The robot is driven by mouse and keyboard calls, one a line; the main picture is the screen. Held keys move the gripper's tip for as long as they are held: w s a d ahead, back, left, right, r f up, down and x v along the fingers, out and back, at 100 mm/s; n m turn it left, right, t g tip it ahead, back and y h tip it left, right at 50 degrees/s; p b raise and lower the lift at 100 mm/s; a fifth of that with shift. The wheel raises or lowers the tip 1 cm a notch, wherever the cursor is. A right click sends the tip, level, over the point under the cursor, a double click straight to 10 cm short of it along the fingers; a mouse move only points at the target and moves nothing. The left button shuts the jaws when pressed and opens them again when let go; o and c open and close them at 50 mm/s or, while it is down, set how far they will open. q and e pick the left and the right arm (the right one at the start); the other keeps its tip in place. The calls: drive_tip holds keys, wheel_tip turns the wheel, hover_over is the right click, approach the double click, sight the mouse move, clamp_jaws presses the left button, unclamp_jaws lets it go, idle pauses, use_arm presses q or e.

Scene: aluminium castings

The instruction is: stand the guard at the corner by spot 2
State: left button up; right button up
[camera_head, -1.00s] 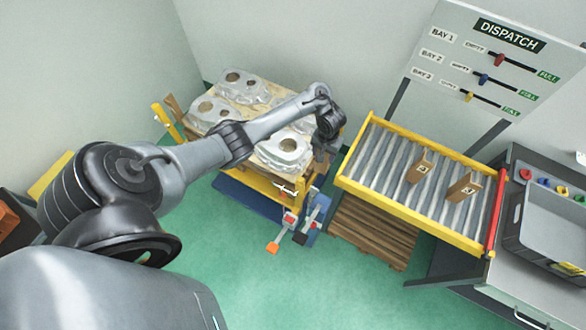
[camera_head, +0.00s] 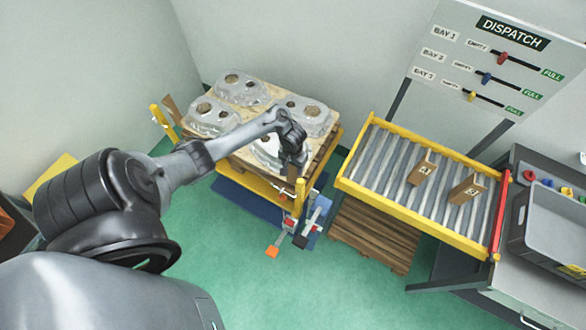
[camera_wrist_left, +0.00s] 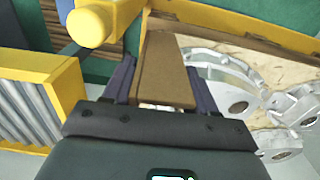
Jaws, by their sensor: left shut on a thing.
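My left gripper (camera_head: 292,170) is above the near right corner of the casting pallet (camera_head: 322,158), beside a yellow corner post (camera_head: 299,198). In the left wrist view the gripper (camera_wrist_left: 163,88) is shut on a brown guard (camera_wrist_left: 165,65), with a dark finger on each side. The guard's far end reaches toward the yellow frame, close to a round yellow post top (camera_wrist_left: 90,26). I cannot tell whether it touches the frame. In the head view the held guard is mostly hidden by the gripper. No spot 2 marking is readable. My right gripper is not in view.
Several grey castings (camera_head: 240,88) lie on the pallet. A brown piece (camera_head: 171,104) stands at its far left corner. Coloured clamp handles (camera_head: 315,212) stick out by the near corner. A yellow-framed roller conveyor (camera_head: 385,160) with two labelled brown blocks (camera_head: 422,169) stands right.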

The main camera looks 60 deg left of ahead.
use_arm(q)
drive_tip(key=shift+f, duration=0.8)
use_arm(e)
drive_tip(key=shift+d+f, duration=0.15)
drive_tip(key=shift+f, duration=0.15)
use_arm(q)
drive_tip(key=shift+f, duration=0.15)
drive_tip(key=o, duration=1.1)
